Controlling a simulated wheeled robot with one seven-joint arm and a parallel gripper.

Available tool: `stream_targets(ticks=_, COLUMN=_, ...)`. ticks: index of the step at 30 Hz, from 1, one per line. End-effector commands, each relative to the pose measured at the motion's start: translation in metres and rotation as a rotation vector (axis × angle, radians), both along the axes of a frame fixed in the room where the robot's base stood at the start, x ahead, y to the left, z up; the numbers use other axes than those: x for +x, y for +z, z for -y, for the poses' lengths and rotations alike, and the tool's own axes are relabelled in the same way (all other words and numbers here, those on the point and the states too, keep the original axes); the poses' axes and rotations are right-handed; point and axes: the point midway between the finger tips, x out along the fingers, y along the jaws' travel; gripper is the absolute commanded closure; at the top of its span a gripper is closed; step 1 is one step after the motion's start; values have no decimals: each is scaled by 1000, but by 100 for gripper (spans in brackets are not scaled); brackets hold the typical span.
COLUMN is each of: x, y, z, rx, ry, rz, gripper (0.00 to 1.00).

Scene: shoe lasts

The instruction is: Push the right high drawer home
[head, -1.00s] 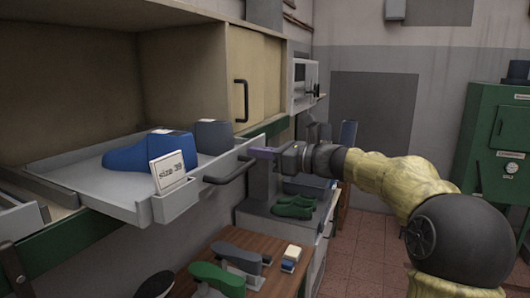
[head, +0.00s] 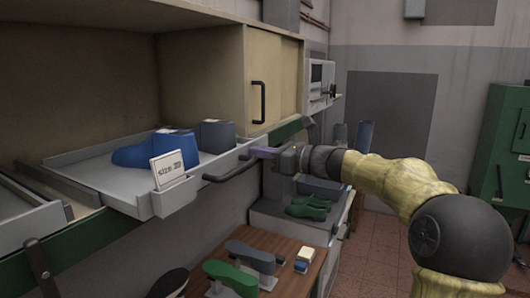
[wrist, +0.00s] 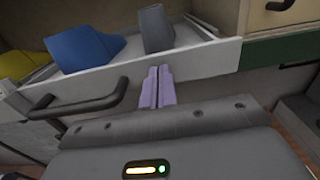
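The right high drawer (head: 110,197) stands pulled out from the cabinet, with a blue shoe last (head: 150,153) and a grey last (head: 216,135) in it. Its front carries a bar handle (head: 232,171) and a "size 39" card (head: 168,169). My gripper (head: 262,152) is at the right part of the drawer front, right of the handle. In the wrist view its purple fingers (wrist: 158,88) are together with nothing between them. Their tips overlap the drawer front (wrist: 205,60); contact cannot be told for certain. The handle (wrist: 80,106) lies left of the fingers.
Another drawer (head: 28,218) is at the far left. A closed sliding door (head: 275,80) is above the drawer's right end. Below are a wooden table (head: 285,285) with shoe lasts and a grey cabinet with green shoes (head: 308,207). A green cabinet (head: 505,150) stands at right.

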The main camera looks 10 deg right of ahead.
Motion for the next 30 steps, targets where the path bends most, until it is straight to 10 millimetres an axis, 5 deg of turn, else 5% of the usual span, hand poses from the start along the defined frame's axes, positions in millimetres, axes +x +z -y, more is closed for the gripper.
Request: stream_targets(ticks=30, x=28, y=2, z=-37, rx=1, ry=3, rz=1, gripper=100)
